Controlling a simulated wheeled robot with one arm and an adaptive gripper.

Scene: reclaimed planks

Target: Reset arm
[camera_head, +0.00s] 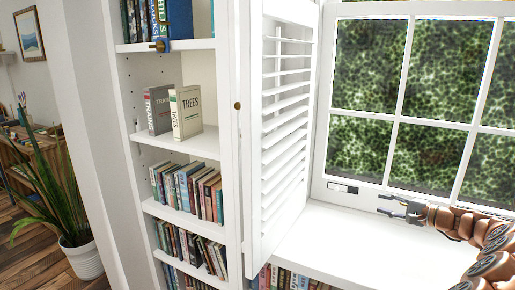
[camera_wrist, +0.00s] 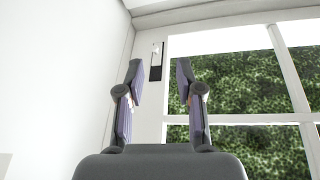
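My gripper (camera_head: 385,204) is at the right in the head view, above the white window sill (camera_head: 345,240) and in front of the lower window frame. Its two fingers stand apart with nothing between them. In the wrist view my gripper (camera_wrist: 157,75) also shows both fingers spread and empty, with the window frame beyond them. My arm reaches in from the right edge of the head view.
A white louvred shutter (camera_head: 285,120) stands folded left of the window (camera_head: 415,100). A white bookcase (camera_head: 200,145) with several books is further left. A potted plant (camera_head: 85,258) stands on the wooden floor. The sill is clear.

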